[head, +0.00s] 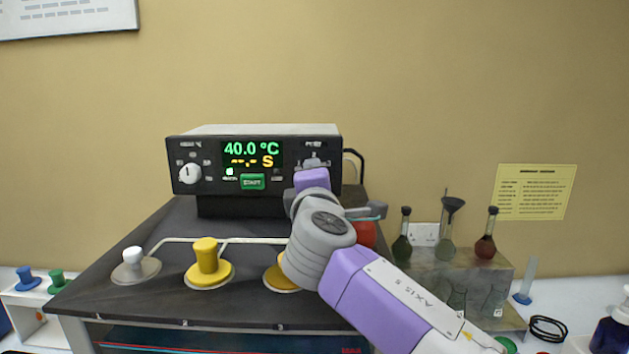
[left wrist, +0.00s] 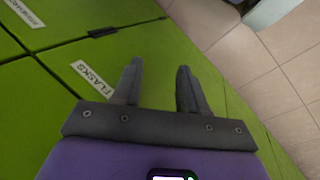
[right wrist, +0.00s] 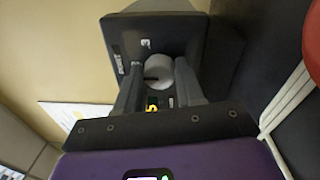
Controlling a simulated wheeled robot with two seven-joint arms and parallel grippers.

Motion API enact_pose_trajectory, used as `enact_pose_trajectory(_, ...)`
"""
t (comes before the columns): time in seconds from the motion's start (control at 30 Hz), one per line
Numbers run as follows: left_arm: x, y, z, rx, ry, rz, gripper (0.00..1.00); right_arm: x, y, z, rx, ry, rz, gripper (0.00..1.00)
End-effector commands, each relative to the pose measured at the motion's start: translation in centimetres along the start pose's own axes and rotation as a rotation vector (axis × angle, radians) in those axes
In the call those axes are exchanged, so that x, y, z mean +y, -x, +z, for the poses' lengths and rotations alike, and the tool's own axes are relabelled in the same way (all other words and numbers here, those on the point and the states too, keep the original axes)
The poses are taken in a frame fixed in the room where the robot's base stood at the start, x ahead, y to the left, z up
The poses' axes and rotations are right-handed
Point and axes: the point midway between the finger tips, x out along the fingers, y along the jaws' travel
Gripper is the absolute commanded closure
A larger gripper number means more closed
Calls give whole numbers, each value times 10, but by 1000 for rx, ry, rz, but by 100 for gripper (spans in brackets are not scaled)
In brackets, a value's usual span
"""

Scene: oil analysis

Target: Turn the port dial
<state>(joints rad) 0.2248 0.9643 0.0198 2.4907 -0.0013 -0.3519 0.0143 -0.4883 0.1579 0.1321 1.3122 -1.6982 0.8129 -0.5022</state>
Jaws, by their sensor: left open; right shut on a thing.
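The black instrument (head: 210,155) has a lit display reading 40.0 °C, a green START button (head: 253,181) and a white left dial (head: 190,174).
Yellow knobs (head: 206,256) and a white knob (head: 133,259) stand on the dark bench (head: 110,285) below the instrument. A flask rack (head: 480,262) with several flasks is to the right. My right arm crosses the bench front.

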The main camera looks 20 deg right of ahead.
Motion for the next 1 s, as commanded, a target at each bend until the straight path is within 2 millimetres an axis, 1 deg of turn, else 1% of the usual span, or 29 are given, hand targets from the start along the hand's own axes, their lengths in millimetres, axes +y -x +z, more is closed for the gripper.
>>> enact_pose_trajectory(0.13,0,0,0,0,0,0,57,-1,0,0,0,1,-1,93)
enact_pose_trajectory(0.17,0,0,0,0,0,0,57,-1,0,0,0,1,-1,58)
enact_pose_trajectory(0.3,0,0,0,0,0,0,57,0,0,0,0,1,-1,37)
enact_pose_trajectory(0.57,0,0,0,0,0,0,57,0,0,0,0,1,0,37)
enact_pose_trajectory(0.67,0,-1,0,0,0,0,57,0,6,0,0,0,1,37)
enact_pose_trajectory(0.77,-1,-4,0,0,0,0,57,0,21,0,3,0,2,37)
enact_pose_trajectory(1.0,-2,-7,0,0,0,0,57,0,60,0,3,1,1,37)
